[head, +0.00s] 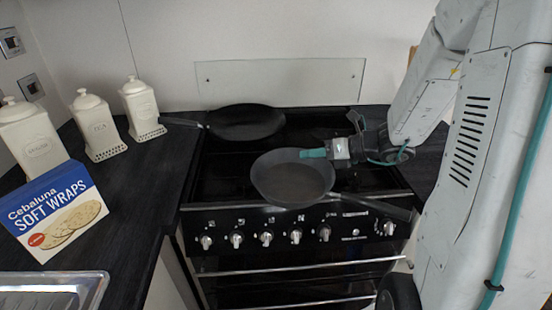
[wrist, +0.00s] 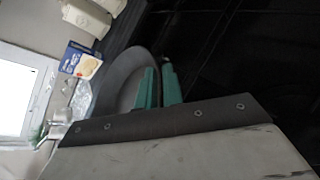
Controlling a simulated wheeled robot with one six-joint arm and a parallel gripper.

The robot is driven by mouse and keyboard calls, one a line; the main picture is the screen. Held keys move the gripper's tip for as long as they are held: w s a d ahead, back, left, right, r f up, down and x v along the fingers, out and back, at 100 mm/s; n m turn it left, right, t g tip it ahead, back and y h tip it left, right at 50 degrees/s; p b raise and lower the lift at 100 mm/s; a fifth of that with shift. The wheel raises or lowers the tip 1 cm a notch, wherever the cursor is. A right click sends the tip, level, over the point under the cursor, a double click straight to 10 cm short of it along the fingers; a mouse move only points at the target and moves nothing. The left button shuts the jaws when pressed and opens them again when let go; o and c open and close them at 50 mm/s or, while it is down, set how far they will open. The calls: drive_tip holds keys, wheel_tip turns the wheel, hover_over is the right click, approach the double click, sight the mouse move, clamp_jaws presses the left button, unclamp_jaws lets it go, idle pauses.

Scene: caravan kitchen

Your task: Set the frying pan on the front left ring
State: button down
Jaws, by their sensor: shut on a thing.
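A dark grey frying pan (head: 288,180) is over the front middle of the black hob (head: 220,172), its handle pointing right. My gripper (head: 314,153) is at the pan's far right rim, its teal fingers shut on the pan's wall. In the wrist view the fingers (wrist: 158,88) straddle the rim of the pan (wrist: 118,78). The pan looks roughly level; I cannot tell whether its base touches the hob. The rings are hard to make out on the dark hob, and the front left area looks bare.
A second dark pan (head: 247,122) sits at the back left of the hob, its handle pointing left. White canisters (head: 91,125) and a soft wraps box (head: 56,212) stand on the left worktop. Knobs (head: 266,239) line the cooker front. A sink (head: 50,290) is at lower left.

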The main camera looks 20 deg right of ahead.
drive_tip(key=shift+w+a+f, duration=0.85)
drive_tip(key=shift+w+a, duration=0.5)
drive_tip(key=shift+w, duration=0.95)
drive_tip(key=shift+w+a+f, duration=0.8)
drive_tip(key=shift+w+a, duration=0.55)
drive_tip(key=shift+w, duration=0.9)
drive_tip(key=shift+w+a+f, duration=0.85)
drive_tip(key=shift+w+a, duration=0.5)
drive_tip(key=shift+w, duration=0.95)
drive_tip(key=c, duration=1.5)
unclamp_jaws()
drive_tip(key=shift+c, duration=0.2)
